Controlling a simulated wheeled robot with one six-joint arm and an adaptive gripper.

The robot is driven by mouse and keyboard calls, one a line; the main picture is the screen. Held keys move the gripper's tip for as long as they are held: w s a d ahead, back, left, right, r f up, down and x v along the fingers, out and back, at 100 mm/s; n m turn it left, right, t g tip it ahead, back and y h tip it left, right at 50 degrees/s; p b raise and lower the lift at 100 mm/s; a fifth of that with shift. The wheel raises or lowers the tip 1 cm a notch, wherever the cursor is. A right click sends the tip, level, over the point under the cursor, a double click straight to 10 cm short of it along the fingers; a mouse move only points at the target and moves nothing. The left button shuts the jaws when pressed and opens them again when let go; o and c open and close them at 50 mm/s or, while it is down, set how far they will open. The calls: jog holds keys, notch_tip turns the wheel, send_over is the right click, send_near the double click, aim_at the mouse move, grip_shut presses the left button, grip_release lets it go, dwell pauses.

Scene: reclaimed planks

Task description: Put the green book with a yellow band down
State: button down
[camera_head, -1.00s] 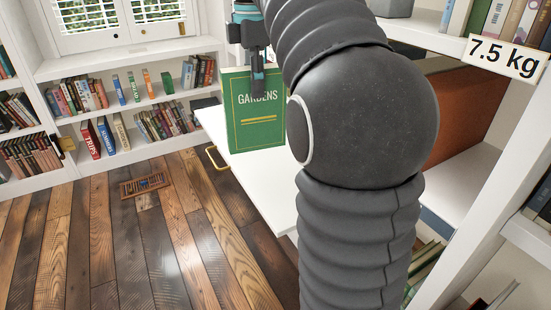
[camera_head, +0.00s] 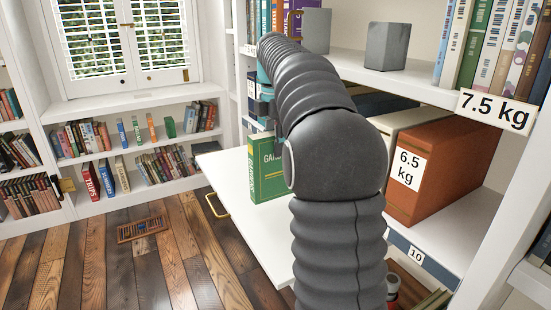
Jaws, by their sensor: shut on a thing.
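The green book (camera_head: 262,178) with a yellow band shows its front cover, upright, above a white pull-out surface (camera_head: 225,178). Part of its cover is hidden behind my arm. Its bottom edge looks close to or on the white surface; I cannot tell if it touches. My gripper (camera_head: 264,124) is at the book's top edge, shut on it, and is partly hidden by my arm.
Bare white surface lies left of the book and in front of it. An orange-brown box (camera_head: 435,165) marked 6.5 kg stands on the shelf at right. A grey block (camera_head: 386,46) sits on the upper shelf. A brass handle (camera_head: 217,205) is on the surface's left edge.

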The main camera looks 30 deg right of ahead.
aim_at(275, 159)
jog(key=shift+w+d+f+b, duration=0.1)
jog(key=shift+f+b, duration=0.25)
jog(key=shift+f, duration=1.85)
jog(key=c, duration=0.8)
grip_release()
jog(key=shift+o, duration=0.2)
notch_tip(275, 159, up, 12)
jog(key=shift+r+p, duration=0.1)
jog(key=shift+p, duration=0.6)
